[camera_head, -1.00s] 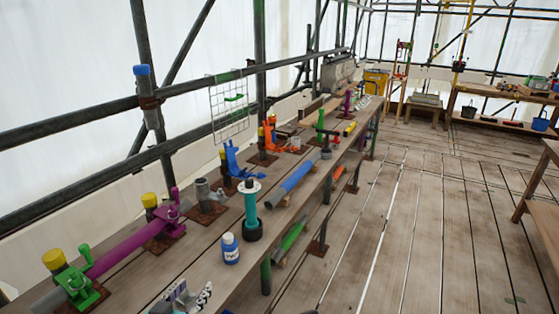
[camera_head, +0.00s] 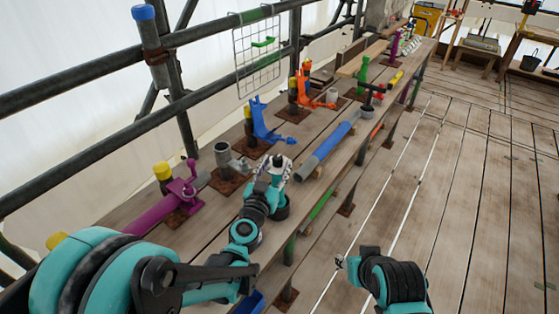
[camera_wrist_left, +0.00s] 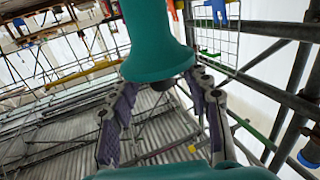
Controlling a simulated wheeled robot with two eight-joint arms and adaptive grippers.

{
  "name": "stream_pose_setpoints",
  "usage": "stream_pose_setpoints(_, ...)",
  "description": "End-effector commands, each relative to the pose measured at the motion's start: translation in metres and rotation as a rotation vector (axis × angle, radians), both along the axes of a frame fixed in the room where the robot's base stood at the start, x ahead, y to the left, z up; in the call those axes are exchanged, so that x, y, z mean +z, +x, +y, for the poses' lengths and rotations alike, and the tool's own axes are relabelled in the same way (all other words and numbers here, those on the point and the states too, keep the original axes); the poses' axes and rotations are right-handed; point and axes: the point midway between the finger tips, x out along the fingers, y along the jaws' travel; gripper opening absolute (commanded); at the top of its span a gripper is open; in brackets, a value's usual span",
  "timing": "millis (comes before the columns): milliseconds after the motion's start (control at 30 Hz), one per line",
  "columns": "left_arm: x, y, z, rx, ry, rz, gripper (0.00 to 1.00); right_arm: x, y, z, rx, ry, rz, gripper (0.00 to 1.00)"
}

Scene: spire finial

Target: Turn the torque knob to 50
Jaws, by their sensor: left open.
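The teal torque tool stands upright on the plank bench. In the left wrist view a teal flared body (camera_wrist_left: 155,45), which looks like this tool, fills the upper middle. My left gripper's two fingers (camera_wrist_left: 163,118) are spread apart with a gap between them, close to its flared end. I cannot read the knob or its scale. My right gripper (camera_head: 341,262) is low at centre right, away from the bench; its jaws are too small to judge.
A blue-grey pipe (camera_head: 326,148) lies on the bench just beyond the tool. A blue clamp (camera_head: 265,124), a grey cup fitting (camera_head: 229,160) and a purple clamp (camera_head: 180,193) stand behind. Scaffold rails run along the left. The plank floor (camera_head: 460,190) at right is clear.

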Motion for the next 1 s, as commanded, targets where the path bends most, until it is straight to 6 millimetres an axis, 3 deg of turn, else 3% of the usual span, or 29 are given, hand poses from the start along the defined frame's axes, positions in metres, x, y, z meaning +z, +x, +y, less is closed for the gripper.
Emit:
stream_pose_setpoints(200, 0.0, 0.02, -0.006, 0.0, 0.0, 0.0, 0.48, -0.004, 0.0, 0.0, 0.0, 0.0, 0.0, 0.4)
stream_pose_setpoints(467, 0.0, 0.023, -0.007, 0.0, 0.001, 0.0, 0.48, -0.004, 0.0, 0.0, 0.0, 0.0, 0.0, 0.4)
stream_pose_setpoints(500, 0.0, 0.023, -0.007, 0.0, 0.0, 0.0, 0.45, -0.004, 0.0, 0.0, 0.0, 0.0, 0.0, 0.4)
stream_pose_setpoints(667, 0.0, 0.023, -0.007, 0.0, 0.0, 0.0, 0.03, -0.004, 0.0, 0.0, 0.0, 0.0, 0.0, 0.4)
stream_pose_setpoints(700, 0.0, 0.023, -0.007, 0.0, 0.0, 0.0, 0.0, -0.004, 0.0, 0.0, 0.0, 0.0, 0.0, 0.4)
stream_pose_setpoints(1000, 0.001, 0.023, -0.008, 0.021, -0.002, -0.006, 0.0, -0.006, 0.0, 0.0, 0.0, 0.0, 0.0, 0.4)
